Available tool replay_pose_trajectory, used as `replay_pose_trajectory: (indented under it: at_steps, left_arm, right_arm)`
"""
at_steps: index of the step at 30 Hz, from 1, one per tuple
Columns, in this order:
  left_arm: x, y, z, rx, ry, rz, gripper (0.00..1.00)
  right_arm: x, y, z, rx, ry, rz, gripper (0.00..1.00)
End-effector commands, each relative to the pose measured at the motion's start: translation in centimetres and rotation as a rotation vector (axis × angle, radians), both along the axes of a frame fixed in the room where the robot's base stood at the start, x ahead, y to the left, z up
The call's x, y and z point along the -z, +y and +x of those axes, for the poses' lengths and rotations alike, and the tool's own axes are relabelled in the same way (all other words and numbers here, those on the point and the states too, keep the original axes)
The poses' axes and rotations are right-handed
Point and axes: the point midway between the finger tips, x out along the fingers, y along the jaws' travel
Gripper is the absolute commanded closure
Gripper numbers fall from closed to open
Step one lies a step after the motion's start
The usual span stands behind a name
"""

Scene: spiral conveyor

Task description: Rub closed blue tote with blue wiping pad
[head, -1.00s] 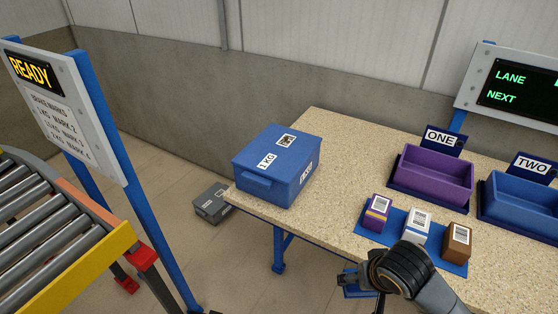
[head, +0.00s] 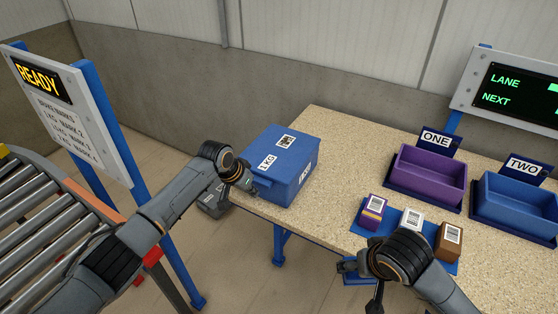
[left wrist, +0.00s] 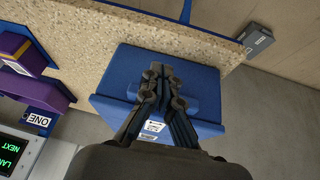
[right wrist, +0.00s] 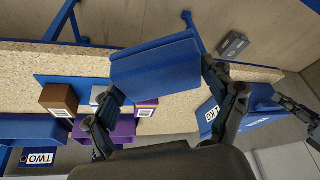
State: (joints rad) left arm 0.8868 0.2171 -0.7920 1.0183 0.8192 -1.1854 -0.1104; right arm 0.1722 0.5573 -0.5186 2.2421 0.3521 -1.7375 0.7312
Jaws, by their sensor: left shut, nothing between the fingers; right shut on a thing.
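The closed blue tote (head: 290,150), marked 1 KG, stands at the left end of the speckled table; it also shows in the left wrist view (left wrist: 208,88). My left gripper (head: 249,187) is at the tote's handle side. In the left wrist view its fingers (left wrist: 160,75) are together and empty, in front of the handle; I cannot tell whether they touch it. My right gripper (right wrist: 160,82) is shut on the blue wiping pad (right wrist: 157,70), near the table's front edge. In the head view the right arm mostly hides the pad.
Purple (head: 432,178) and blue (head: 515,205) bins stand at the right. Purple, white and brown boxes sit on a blue mat (head: 372,237) at the front. A grey box (head: 213,203) lies on the floor. Rollers (head: 45,215) and a READY sign (head: 40,78) are at left.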

Motion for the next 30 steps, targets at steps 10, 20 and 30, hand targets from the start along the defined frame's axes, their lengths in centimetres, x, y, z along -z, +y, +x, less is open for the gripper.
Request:
replay_pose_trajectory:
  at_steps: [10,20,30]
  left_arm:
    - [-8.7,3.5,6.1,-0.049,-0.056,0.03,1.0]
    - [-10.2,5.1,7.8,-0.085,-0.075,0.031,1.0]
    - [-6.6,5.1,7.8,-0.085,-0.076,0.03,1.0]
  right_arm:
    - [-0.3,0.0,0.0,0.0,0.0,0.0,0.49]
    - [0.3,0.0,0.0,0.0,0.0,0.0,0.49]
    - [3.6,0.0,0.0,0.0,0.0,0.0,0.49]
